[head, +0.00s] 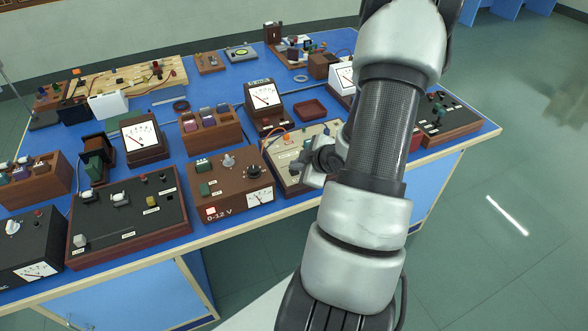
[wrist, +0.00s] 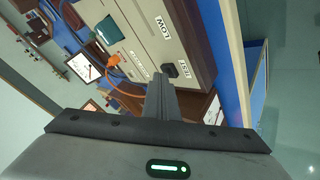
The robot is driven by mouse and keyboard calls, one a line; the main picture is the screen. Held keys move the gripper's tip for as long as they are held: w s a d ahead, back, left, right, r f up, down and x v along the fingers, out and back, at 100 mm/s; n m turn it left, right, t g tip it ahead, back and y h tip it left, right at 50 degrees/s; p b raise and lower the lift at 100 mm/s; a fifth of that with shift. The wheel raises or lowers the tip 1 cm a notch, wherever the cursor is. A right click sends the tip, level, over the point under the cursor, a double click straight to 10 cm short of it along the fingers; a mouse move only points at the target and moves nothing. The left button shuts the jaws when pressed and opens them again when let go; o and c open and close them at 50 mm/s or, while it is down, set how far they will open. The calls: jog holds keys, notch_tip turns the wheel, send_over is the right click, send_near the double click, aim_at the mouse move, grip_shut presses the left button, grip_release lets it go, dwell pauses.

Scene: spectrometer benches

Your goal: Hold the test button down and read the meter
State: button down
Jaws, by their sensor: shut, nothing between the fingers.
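The beige test box (head: 284,155) stands near the front edge of the bench, partly hidden by my arm in the head view. In the wrist view its beige panel (wrist: 145,47) carries a black button (wrist: 176,70) beside a TEST label. My gripper (wrist: 160,80) is shut and empty, its fingertips right beside the button; I cannot tell whether they touch it. In the head view my gripper (head: 303,166) is over the box, and the button is hidden. A meter (head: 264,97) with a white dial stands behind the box, its needle slanted; the reading is too small to make out.
An orange plug (wrist: 107,28) with an orange lead sits in the panel. A brown 0-12 V supply (head: 229,186) stands left of the box, and a switch box (head: 446,118) to the right. Several instruments crowd the blue bench.

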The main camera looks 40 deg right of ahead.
aim_at(297, 173)
jog(key=shift+r, duration=0.1)
dwell(0.5)
jog(key=shift+r+p, duration=0.75)
jog(key=shift+r, duration=0.1)
notch_tip(297, 173, up, 5)
jog(key=p, duration=0.4)
